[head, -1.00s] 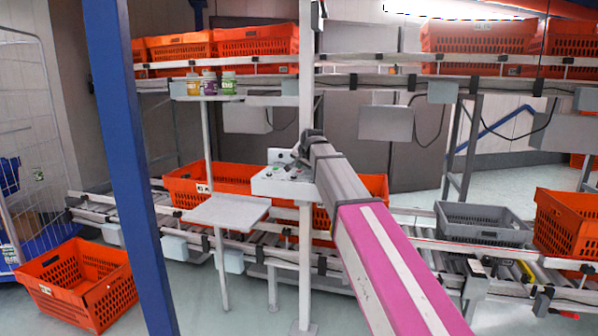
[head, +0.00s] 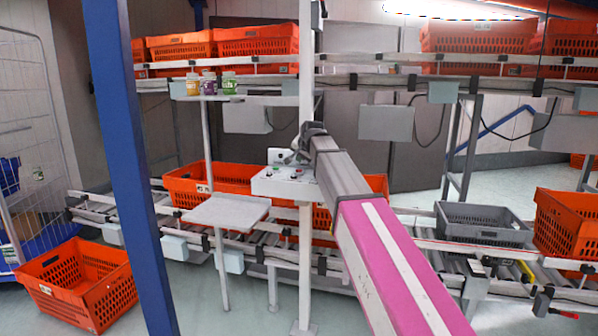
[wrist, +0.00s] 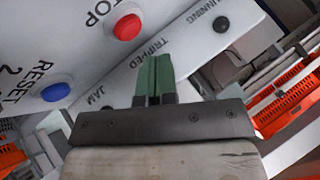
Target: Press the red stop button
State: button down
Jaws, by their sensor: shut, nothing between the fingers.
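The red stop button (wrist: 127,27) is a round red cap on a pale panel (wrist: 185,45), with the letters "TOP" beside it in the wrist view. My gripper (wrist: 153,62) has its green fingers shut together and empty. In that picture its tips lie below and right of the red button, over the panel near the word "TRIPPED". I cannot tell the gap to the panel. In the head view the panel box (head: 283,186) stands on a white post, and my arm's end is just above it. The fingers are not clear there.
A blue button (wrist: 55,92) marked "RESET 2" and a black round piece (wrist: 221,24) by "RUNNING" share the panel. A white shelf plate (head: 228,211) stands left of it. Orange totes (head: 210,182) sit on the conveyor behind. A blue post (head: 130,170) stands in the left foreground.

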jog(key=shift+r, duration=1.95)
jog(key=shift+s, duration=0.15)
